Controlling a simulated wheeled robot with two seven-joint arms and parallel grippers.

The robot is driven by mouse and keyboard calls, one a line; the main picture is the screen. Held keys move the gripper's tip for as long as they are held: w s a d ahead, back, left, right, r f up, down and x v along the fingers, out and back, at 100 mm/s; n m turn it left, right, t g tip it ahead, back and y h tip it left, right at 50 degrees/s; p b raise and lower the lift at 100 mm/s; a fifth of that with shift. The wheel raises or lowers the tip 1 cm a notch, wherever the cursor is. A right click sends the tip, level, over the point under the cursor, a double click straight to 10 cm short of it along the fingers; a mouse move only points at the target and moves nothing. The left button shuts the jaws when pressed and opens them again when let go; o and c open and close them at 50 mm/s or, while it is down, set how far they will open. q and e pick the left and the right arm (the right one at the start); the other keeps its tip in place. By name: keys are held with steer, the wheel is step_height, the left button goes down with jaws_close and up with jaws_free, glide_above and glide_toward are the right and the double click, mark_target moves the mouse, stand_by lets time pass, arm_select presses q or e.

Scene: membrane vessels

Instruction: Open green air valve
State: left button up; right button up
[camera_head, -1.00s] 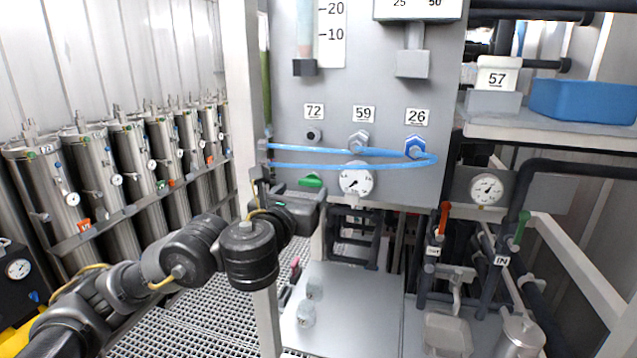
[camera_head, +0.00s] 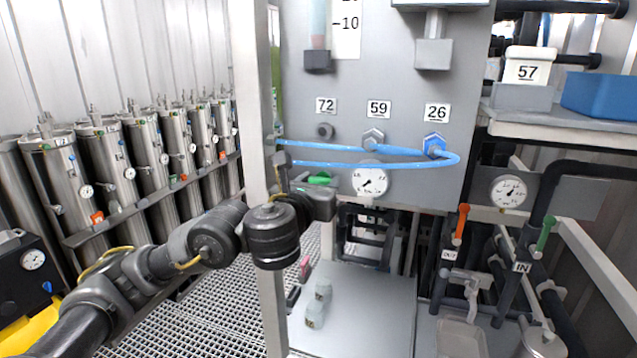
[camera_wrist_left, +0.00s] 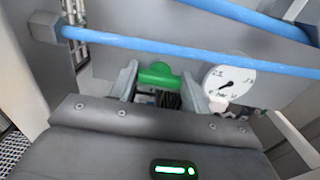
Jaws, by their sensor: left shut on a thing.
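The green air valve handle (camera_head: 319,180) is at the lower left of the grey panel, left of a round white gauge (camera_head: 368,182). My left gripper (camera_head: 321,193) is at this handle, with its arm reaching in from the lower left. In the left wrist view the green handle (camera_wrist_left: 158,75) lies between the two grey fingers (camera_wrist_left: 158,88), and the gripper is shut on it. The valve body below the handle is mostly hidden by the gripper. My right gripper is in neither view.
Blue tubes (camera_head: 330,165) cross the panel just above the gripper. A pale upright post (camera_head: 254,100) stands close left of it. Orange (camera_head: 462,222) and green (camera_head: 546,234) valve handles are at the right. Several steel cylinders (camera_head: 115,165) line the left.

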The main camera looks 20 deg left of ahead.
arm_select(q)
steer(key=shift+n, duration=0.3)
steer(key=n, duration=0.2)
steer(key=shift+f+n+b, duration=0.1)
steer(key=shift+n+b, duration=0.2)
steer(key=shift+b, duration=0.05)
steer(key=n+b, duration=0.1)
steer(key=n, duration=0.3)
steer(key=shift+a+n, duration=0.1)
steer(key=shift+n, duration=0.2)
steer(key=shift+a+n+b, duration=0.1)
steer(key=shift+n+b, duration=0.95)
steer(key=shift+n, duration=3.05)
steer(key=o, duration=1)
steer(key=shift+w, duration=0.1)
